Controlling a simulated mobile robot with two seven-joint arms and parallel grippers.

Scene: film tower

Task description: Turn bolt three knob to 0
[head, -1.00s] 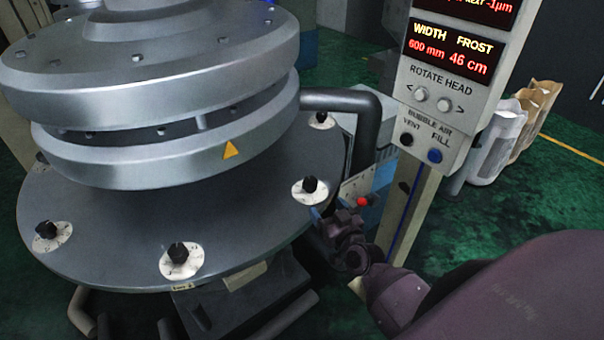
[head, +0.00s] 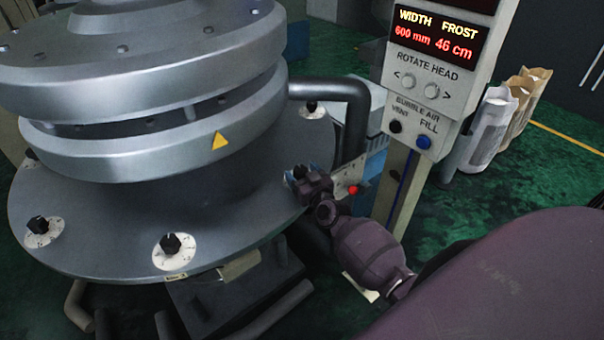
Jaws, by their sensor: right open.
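Black bolt knobs on white round dials sit around the rim of the grey round plate (head: 110,225). The front knob (head: 172,243) and the left knob (head: 39,225) show clearly. Another knob (head: 311,106) is at the back right. A small label (head: 175,277) under the front dial is too small to read surely. My right gripper (head: 301,172) is open at the right rim, over the right-hand knob, with its blue-tipped fingers on either side of it. That knob and its dial are mostly hidden, and contact cannot be told. My left gripper is not in view.
A control panel (head: 436,75) on a post shows width 600 mm and frost 46 cm. A red button (head: 352,189) is close to my right wrist. A thick dark pipe (head: 340,90) curves behind. Paper sacks (head: 500,120) stand at the right on green floor.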

